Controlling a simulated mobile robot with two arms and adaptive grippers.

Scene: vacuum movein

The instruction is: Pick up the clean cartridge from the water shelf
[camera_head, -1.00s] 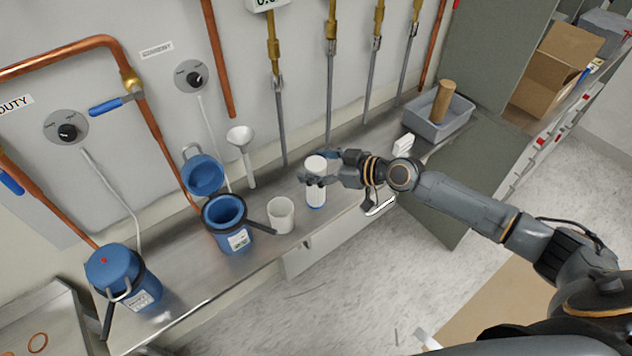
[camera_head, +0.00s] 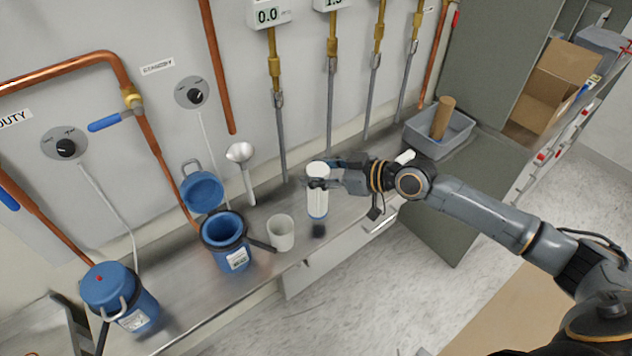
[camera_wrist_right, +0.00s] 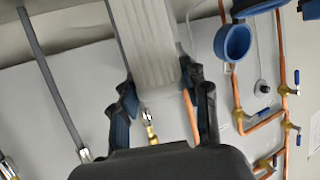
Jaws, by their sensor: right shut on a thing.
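The clean cartridge, a white ribbed cylinder with a blue band near its bottom (camera_head: 317,204), is upright at the front part of the steel shelf (camera_head: 270,262). My right gripper (camera_head: 319,182) is shut on its upper part. The cartridge appears lifted a little, with a dark shadow on the shelf below it. In the right wrist view the ribbed white cartridge (camera_wrist_right: 150,45) lies between the two fingers (camera_wrist_right: 163,100). My left gripper is not in view.
A white cup (camera_head: 280,233) and an open blue housing (camera_head: 224,240) stand left of the cartridge. A closed blue housing (camera_head: 118,298) is further left. A funnel (camera_head: 240,155) leans behind. A grey tub (camera_head: 437,140) with a brown cylinder (camera_head: 442,117) is at right.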

